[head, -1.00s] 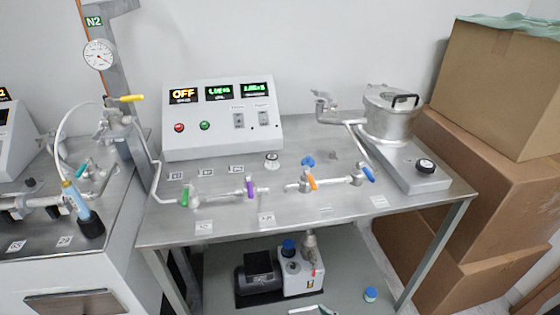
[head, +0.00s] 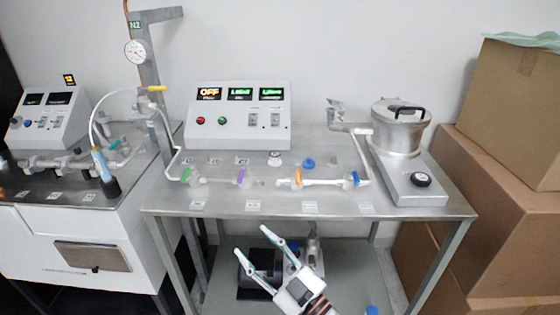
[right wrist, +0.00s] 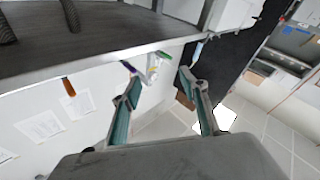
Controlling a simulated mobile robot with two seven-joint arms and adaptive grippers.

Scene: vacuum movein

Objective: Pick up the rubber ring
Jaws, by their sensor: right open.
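I cannot make out a rubber ring for certain in either view. A small round white and dark piece (head: 275,158) and a small blue piece (head: 308,163) lie on the steel table (head: 235,208), but they are too small to tell what they are. My right gripper (head: 252,243) is open and empty, in front of the table and below its front edge in the head view. Its spread fingers also show in the right wrist view (right wrist: 158,82), with nothing between them. My left gripper is not in view.
A control box (head: 237,115) stands at the table's back. A metal chamber (head: 400,128) stands at the right. Pipes with coloured valve handles (head: 325,182) cross the tabletop. A pump (head: 258,268) sits on the lower shelf. Cardboard boxes (head: 495,210) stack at the right, and another bench (head: 75,240) stands left.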

